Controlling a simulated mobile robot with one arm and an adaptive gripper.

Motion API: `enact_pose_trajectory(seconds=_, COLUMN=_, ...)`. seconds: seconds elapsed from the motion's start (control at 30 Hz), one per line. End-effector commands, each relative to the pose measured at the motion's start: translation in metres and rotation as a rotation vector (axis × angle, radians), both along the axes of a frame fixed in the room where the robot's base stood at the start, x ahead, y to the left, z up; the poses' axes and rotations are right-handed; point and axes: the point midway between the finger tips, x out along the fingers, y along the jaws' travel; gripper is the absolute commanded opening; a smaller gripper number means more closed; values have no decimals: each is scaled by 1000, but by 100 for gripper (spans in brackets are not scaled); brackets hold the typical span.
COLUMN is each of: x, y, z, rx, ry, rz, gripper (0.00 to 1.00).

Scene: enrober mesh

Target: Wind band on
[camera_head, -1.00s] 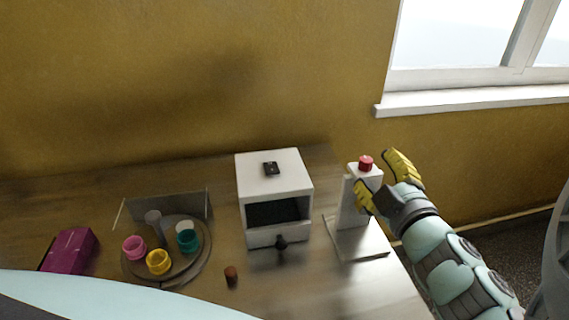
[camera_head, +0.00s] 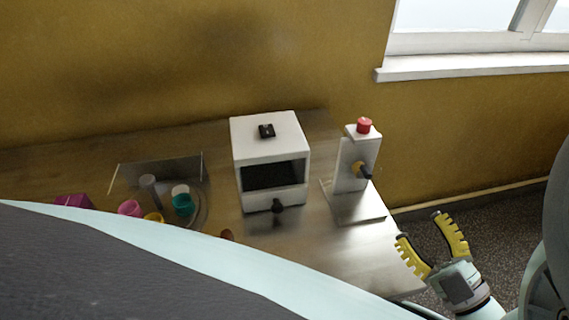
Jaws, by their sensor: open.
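The white box machine (camera_head: 271,135) stands on the table with a dark front opening (camera_head: 273,176). I cannot tell which part drives the band. My gripper (camera_head: 420,229) is open and empty, right of the stand's base and apart from it, near the table's right edge.
A round tray (camera_head: 201,213) holds pink (camera_head: 130,208), yellow (camera_head: 153,217) and teal (camera_head: 183,205) cups behind my own body, which covers the lower left. A clear panel (camera_head: 190,168) stands behind them. A brown piece (camera_head: 228,235) is partly hidden.

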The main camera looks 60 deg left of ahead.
Motion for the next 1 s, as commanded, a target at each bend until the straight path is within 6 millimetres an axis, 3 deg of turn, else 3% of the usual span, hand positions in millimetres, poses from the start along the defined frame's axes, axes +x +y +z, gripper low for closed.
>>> enact_pose_trajectory(seconds=0.13, x=-3, y=-6, z=-4, rx=10, ry=0, rz=9, gripper=46)
enact_pose_trajectory(seconds=0.27, x=-2, y=6, z=-3, rx=16, ry=-2, rz=14, gripper=46)
enact_pose_trajectory(seconds=0.8, x=11, y=110, z=-5, rx=14, ry=-1, rz=13, gripper=46)
enact_pose_trajectory(seconds=1.0, x=14, y=133, z=5, rx=12, ry=0, rz=12, gripper=46)
